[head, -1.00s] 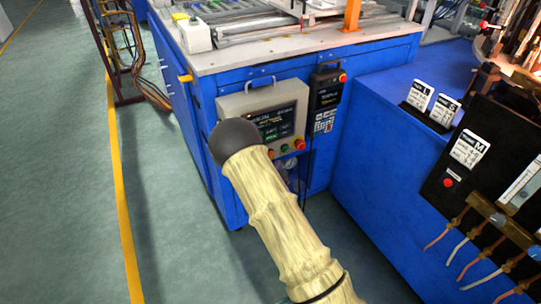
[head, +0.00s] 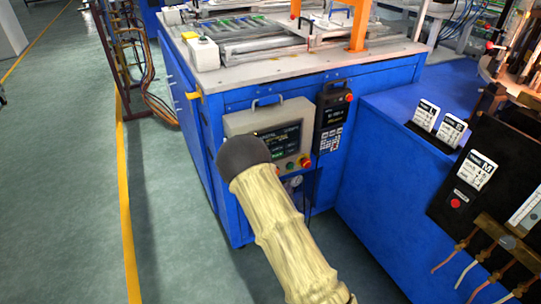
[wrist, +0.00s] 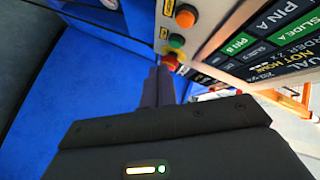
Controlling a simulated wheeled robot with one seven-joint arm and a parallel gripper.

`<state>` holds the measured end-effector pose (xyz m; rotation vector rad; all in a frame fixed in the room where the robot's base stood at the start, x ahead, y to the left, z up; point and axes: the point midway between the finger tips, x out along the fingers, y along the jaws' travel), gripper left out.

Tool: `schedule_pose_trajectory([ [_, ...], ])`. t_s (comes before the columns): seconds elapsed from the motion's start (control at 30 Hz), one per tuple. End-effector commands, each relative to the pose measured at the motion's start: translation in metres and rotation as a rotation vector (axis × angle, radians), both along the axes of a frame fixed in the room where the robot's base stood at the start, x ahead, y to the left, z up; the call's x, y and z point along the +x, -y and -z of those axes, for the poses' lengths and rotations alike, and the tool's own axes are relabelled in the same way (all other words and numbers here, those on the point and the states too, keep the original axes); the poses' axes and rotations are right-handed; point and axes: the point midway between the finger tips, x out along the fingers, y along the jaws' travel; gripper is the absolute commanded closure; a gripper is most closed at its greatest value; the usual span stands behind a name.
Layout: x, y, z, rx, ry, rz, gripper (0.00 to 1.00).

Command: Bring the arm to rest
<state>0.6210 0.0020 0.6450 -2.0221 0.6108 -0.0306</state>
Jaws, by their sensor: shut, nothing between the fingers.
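My arm, in a pale tan sleeve with a dark rounded cap, rises from the bottom middle of the head view in front of a blue machine cabinet. My gripper is not visible in the head view. In the wrist view my gripper (wrist: 160,86) is shut and empty, its dark fingers together. They point toward the control panel (wrist: 235,45), with the red button (wrist: 171,62) close by their tips in the picture. I cannot tell whether they touch it.
The blue cabinet (head: 360,85) carries the control panel (head: 292,122) and a dark keypad unit (head: 331,118). A blue bench (head: 375,190) with label cards (head: 424,113) stands at the right. Open floor (head: 65,180) with a yellow line (head: 123,190) lies at the left.

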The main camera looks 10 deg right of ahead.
Motion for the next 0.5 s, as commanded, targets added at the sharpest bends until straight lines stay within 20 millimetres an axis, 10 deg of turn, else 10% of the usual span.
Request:
schedule_pose_trajectory([
  [0.5, -0.018, -0.001, -0.030, -0.005, -0.329, -0.137, 1.00],
])
